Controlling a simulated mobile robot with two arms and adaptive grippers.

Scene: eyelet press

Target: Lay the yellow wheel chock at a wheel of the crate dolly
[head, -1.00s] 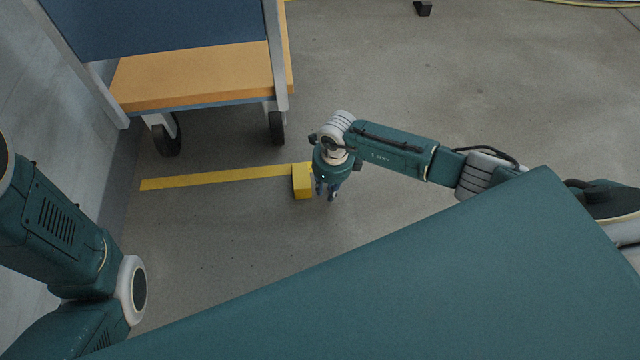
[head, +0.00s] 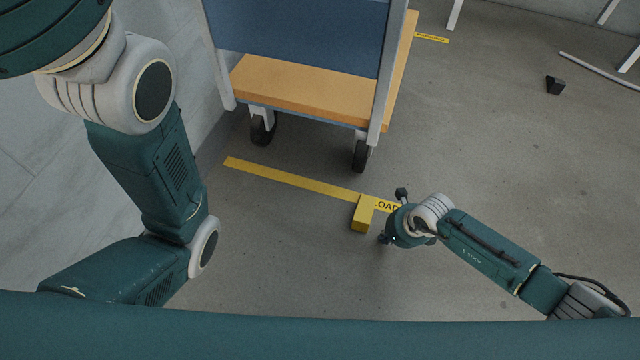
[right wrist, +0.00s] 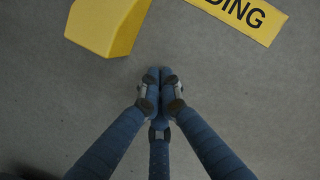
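The yellow wheel chock (head: 361,216) is a small block on the floor, by the yellow floor strip. It also shows at the top left of the right wrist view (right wrist: 112,24). The crate dolly (head: 300,88) has an orange deck, a blue panel and black wheels. Its near wheels are one at the left (head: 262,131) and one at the right (head: 361,154), both behind the chock and apart from it. My right gripper (right wrist: 159,76) points down just right of the chock, its fingertips together, empty and apart from the chock. My left gripper is out of view.
A yellow strip (head: 285,177) with partly hidden lettering runs across the floor in front of the dolly. A grey wall (head: 50,190) stands at the left. A small black object (head: 555,85) lies at the back right. The floor right of the dolly is mostly clear.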

